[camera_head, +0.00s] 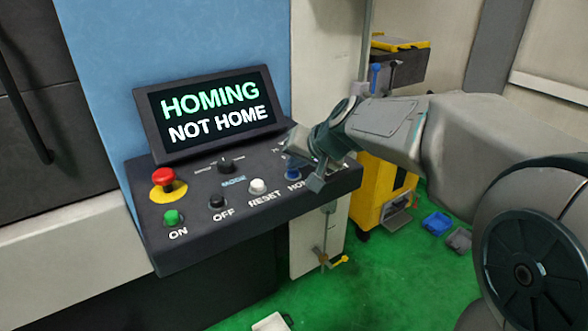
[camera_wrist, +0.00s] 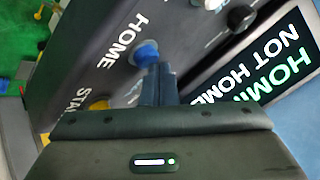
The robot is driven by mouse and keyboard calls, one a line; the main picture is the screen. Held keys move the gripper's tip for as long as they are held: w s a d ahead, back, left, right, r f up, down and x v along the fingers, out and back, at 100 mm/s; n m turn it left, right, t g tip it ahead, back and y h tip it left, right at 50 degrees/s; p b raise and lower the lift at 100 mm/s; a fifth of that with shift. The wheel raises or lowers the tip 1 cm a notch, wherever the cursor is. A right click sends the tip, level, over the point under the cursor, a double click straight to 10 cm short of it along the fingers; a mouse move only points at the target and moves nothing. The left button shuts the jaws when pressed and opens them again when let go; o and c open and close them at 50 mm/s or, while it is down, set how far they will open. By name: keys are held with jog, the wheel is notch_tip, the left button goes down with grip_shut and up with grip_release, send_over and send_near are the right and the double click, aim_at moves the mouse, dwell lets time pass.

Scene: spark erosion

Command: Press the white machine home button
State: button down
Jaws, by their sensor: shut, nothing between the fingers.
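The control panel (camera_head: 240,205) has a blue button (camera_head: 292,173), labelled HOME in the wrist view (camera_wrist: 146,54). A white button (camera_head: 258,187) to its left is labelled RESET. The screen (camera_head: 215,112) reads HOMING in green and NOT HOME in white. My gripper (camera_wrist: 158,70) is shut and empty, with its fingertips at the blue button's edge. Contact seems likely, but I cannot tell how far the button is pushed in. In the head view, my wrist partly hides the panel's right end and its labels.
A red stop knob on yellow (camera_head: 163,180), a green ON button (camera_head: 173,217), a black OFF button (camera_head: 217,202) and a mode knob (camera_head: 226,165) share the panel. A yellow button (camera_wrist: 98,104) sits near START. A yellow cabinet (camera_head: 380,190) stands behind on green floor.

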aim_at(296, 174)
jog(key=shift+r+p, duration=0.5)
jog(key=shift+r, duration=0.25)
jog(key=shift+r+p, duration=1.8)
jog(key=shift+r, duration=0.8)
jog(key=shift+f, duration=0.1)
jog(key=s+d+f+g+h, duration=0.1)
jog(key=s+d+f, duration=0.3)
jog(key=s, duration=0.4)
jog(key=s+d+f+g+h, duration=0.1)
jog(key=s+d+f+h, duration=0.2)
jog(key=s+d, duration=0.3)
jog(key=s+d+f+n+g+h, duration=0.1)
jog(key=s+d+f, duration=0.4)
jog(key=s, duration=0.5)
jog(key=shift+s+g+h, duration=0.3)
jog(key=shift+g+h, duration=0.2)
